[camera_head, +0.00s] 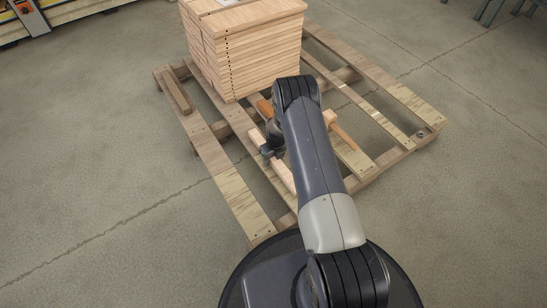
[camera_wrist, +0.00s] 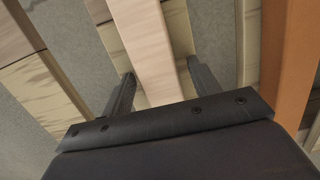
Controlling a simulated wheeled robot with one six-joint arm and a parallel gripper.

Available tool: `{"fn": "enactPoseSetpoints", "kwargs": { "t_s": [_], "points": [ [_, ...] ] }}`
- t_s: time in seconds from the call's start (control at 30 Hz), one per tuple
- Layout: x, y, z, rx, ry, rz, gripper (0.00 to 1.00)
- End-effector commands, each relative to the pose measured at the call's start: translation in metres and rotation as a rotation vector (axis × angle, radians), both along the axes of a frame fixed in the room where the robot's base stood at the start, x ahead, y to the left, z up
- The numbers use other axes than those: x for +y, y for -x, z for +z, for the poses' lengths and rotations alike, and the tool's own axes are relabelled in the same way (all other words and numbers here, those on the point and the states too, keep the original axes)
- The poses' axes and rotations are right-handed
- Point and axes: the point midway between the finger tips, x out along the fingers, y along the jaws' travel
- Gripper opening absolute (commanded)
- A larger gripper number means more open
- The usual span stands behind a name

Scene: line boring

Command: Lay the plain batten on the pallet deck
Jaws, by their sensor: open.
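The plain batten (camera_head: 284,174) is pale bare wood and lies over the slats of the pallet deck (camera_head: 242,196), partly hidden by my arm. In the wrist view the batten (camera_wrist: 146,45) runs between the two fingers of my gripper (camera_wrist: 161,72), which stand open with a gap on each side of it. My gripper (camera_head: 270,150) is low over the deck in the head view. Whether the batten's whole underside touches the slats cannot be told.
A tall stack of boards (camera_head: 255,55) stands at the pallet's back. An orange-brown bar (camera_head: 343,136) lies right of the batten; an orange-brown strip (camera_wrist: 288,65) shows in the wrist view. A brown wood piece (camera_head: 175,92) lies at the left.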

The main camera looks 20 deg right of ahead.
Motion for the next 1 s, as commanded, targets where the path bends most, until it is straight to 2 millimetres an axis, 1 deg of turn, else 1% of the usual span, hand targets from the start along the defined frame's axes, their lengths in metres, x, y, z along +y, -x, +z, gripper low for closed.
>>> {"fn": "enactPoseSetpoints", "kwargs": {
  "t_s": [0.13,0.23,0.37,0.6,0.7,0.83,1.0],
  "points": [
    [0.000,0.000,0.001,0.000,0.000,0.000,0.58],
    [0.000,0.000,0.006,0.000,0.000,0.000,0.58],
    [-0.001,0.001,0.030,-0.002,0.000,0.000,0.58],
    [-0.003,0.008,0.084,-0.002,-0.001,0.000,0.58],
    [-0.004,0.010,0.101,-0.001,0.000,0.000,0.58],
    [-0.004,0.012,0.115,0.000,-0.001,0.000,0.58],
    [-0.004,0.013,0.122,0.000,-0.001,0.000,0.58]
  ]
}}
